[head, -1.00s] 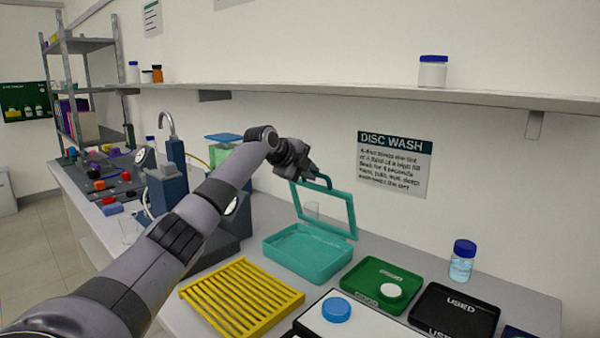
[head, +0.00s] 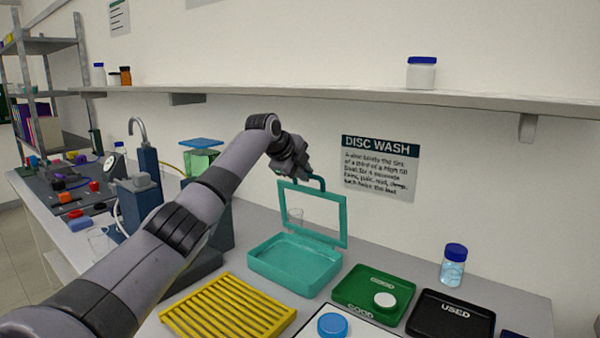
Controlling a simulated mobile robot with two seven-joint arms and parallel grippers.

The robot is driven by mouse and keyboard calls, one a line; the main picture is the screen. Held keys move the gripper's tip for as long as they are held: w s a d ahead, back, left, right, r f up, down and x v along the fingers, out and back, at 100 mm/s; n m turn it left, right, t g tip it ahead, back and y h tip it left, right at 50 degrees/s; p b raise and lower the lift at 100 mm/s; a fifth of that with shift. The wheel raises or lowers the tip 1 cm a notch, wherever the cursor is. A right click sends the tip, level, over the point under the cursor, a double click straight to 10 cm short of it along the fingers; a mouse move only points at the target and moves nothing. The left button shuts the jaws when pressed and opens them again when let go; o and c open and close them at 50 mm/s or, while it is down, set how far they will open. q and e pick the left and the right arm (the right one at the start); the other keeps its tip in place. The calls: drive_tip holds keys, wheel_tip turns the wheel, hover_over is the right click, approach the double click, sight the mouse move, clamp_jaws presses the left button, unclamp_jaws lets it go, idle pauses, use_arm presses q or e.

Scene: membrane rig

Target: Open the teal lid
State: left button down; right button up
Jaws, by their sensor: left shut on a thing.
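The teal lid (head: 344,229) is a frame with a clear pane, standing raised at the back edge of the teal box (head: 296,272). The box is open at the top and looks empty inside. My left gripper (head: 300,178) is at the top of the lid, shut on its handle (head: 318,179); its fingers are partly hidden by the wrist. My right gripper is not in view.
A yellow slatted rack (head: 228,308) lies in front of the box. A green tray (head: 366,290) with a white disc and a black tray (head: 450,318) are to the right. A bottle (head: 453,265) stands behind them. A wall shelf (head: 450,98) runs above.

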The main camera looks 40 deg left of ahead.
use_arm(q)
drive_tip(key=shift+a+r, duration=0.15)
drive_tip(key=shift+r, duration=0.2)
drive_tip(key=c, duration=1.1)
unclamp_jaws()
drive_tip(key=shift+s, duration=0.1)
drive_tip(key=shift+f, duration=0.1)
drive_tip(key=shift+s, duration=0.1)
drive_tip(key=shift+b+v, duration=0.95)
drive_tip(key=shift+v, duration=2.6)
